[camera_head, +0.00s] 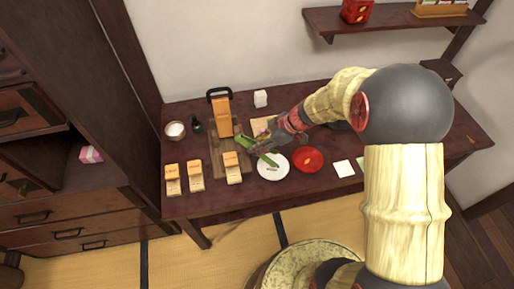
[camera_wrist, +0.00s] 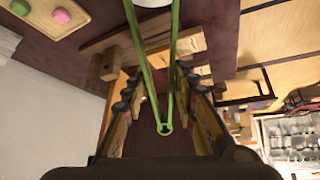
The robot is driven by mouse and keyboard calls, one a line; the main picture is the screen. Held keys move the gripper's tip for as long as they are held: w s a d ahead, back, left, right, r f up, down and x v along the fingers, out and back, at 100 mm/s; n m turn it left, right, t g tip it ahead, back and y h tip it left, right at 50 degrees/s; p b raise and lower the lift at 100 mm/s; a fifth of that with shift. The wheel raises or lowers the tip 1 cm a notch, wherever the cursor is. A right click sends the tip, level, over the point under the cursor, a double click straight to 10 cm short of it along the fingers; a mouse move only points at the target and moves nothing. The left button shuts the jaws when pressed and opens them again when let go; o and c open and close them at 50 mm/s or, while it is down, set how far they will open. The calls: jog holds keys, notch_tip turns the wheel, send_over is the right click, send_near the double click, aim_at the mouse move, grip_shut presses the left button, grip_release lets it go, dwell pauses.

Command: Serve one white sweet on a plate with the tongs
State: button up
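The green tongs (camera_wrist: 173,45) run between the two fingers of my gripper (camera_wrist: 158,75) in the wrist view. Their bend lies deep between the fingers and their arms reach out past the fingertips. The fingers stand apart on either side; whether they press on the tongs I cannot tell. In the head view my gripper (camera_head: 283,137) is low over the table, near the white plate (camera_head: 272,174). A green length of tongs (camera_head: 269,160) shows over the plate. A tray (camera_wrist: 28,22) holds a pink and a green sweet; I cannot make out a white sweet.
The dark red table (camera_head: 325,190) holds a red plate (camera_head: 308,158), a white bowl (camera_head: 175,129), a dark bottle (camera_head: 196,126), a wooden block (camera_head: 221,115) and several small wooden stands (camera_head: 195,175). A white square (camera_head: 344,168) lies at right. The front edge has some free room.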

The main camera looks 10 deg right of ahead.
notch_tip(320, 180, up, 6)
jog(key=p, duration=0.1)
jog(key=shift+r, duration=0.25)
